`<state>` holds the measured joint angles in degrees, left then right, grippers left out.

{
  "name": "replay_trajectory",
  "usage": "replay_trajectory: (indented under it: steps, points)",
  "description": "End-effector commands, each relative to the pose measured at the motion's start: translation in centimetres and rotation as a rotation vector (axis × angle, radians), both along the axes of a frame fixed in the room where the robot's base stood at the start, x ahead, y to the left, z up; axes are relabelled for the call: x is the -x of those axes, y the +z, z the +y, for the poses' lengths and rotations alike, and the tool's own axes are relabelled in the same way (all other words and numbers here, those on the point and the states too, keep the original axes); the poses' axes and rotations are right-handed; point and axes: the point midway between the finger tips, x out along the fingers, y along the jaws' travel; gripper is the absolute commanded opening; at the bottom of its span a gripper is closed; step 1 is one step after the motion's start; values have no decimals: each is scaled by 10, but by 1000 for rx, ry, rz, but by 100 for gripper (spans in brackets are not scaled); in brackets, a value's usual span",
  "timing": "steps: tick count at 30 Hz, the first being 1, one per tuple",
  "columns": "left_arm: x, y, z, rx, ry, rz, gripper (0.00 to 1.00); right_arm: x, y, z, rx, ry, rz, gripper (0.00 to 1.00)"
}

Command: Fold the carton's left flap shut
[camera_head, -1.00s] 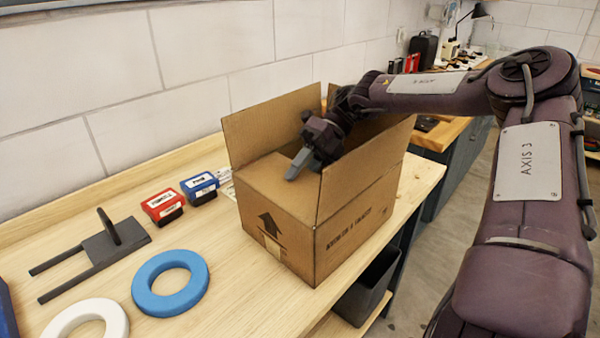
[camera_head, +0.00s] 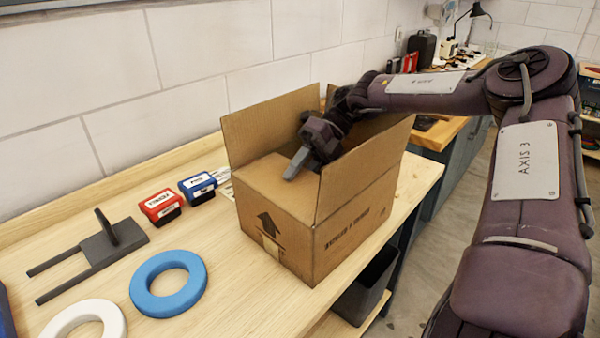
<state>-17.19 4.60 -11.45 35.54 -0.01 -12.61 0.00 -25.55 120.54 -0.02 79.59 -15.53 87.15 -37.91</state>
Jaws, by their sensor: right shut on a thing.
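A brown cardboard carton (camera_head: 350,228) stands on the wooden bench. Its left flap (camera_head: 268,186) lies about level across the left part of the top. The back flap (camera_head: 268,125) and the front flap (camera_head: 368,172) stand up. My right gripper (camera_head: 297,163) reaches in between these two flaps from the right. It is shut at the inner edge of the left flap, with a grey finger lying over the flap's upper face. The other finger and the carton's inside are mostly hidden. My left gripper is not in view.
Left of the carton are a red box (camera_head: 161,206), a blue box (camera_head: 198,188), a dark two-pronged part (camera_head: 98,243), a blue ring (camera_head: 169,283) and a white ring (camera_head: 88,319). A dark bin (camera_head: 367,290) sits below the bench's front edge. Tiled wall is behind.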

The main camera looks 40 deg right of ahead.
Motion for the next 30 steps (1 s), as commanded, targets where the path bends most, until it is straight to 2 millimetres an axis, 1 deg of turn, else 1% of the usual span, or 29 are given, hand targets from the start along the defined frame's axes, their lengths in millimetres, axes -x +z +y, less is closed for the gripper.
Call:
replay_trajectory:
  steps: [1, 22, 26, 29, 30]
  points:
    - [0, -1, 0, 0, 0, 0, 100, 3, -7, 1, -1, -1, 15, 25]
    - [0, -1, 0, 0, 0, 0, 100, 3, -6, 1, -1, 0, 14, 25]
    - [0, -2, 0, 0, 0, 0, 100, 2, 3, 1, 0, 0, 11, 25]
    - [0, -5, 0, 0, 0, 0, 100, 1, 21, 1, 0, 0, 5, 25]
    - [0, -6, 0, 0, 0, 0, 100, 1, 30, 0, 1, -1, 3, 25]
